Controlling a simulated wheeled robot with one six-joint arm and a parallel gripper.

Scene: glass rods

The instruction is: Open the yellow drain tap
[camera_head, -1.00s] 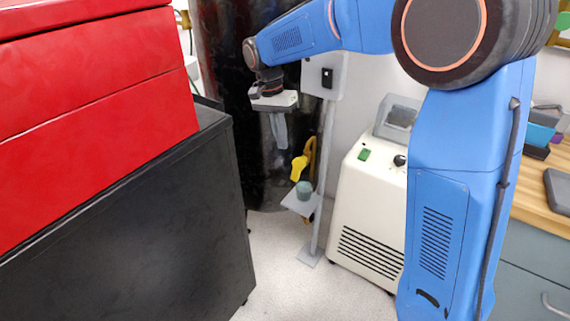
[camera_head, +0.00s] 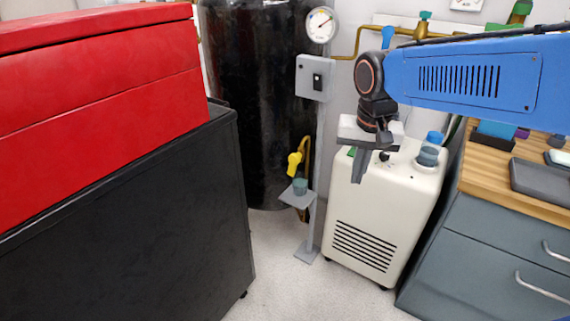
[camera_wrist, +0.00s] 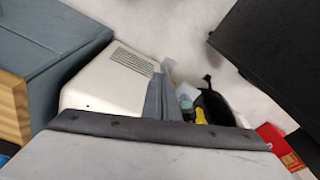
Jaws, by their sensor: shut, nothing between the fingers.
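The yellow drain tap (camera_head: 294,163) sits low in front of the black tank, at the end of a brass pipe. A small teal cup (camera_head: 300,187) stands on a grey shelf (camera_head: 297,200) just below it. My gripper (camera_head: 358,178) is shut and empty, pointing down in front of the white machine, to the right of the tap and apart from it. In the wrist view my closed fingers (camera_wrist: 163,97) show at the middle, with a bit of yellow (camera_wrist: 201,117) to their right, partly hidden by the gripper body.
The white machine (camera_head: 375,225) stands close behind my gripper, with a blue-capped bottle (camera_head: 430,150) on top. A grey control box (camera_head: 311,78) is on the post above the shelf. A black cabinet (camera_head: 140,220) with a red chest (camera_head: 100,75) fills the left. Floor between is clear.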

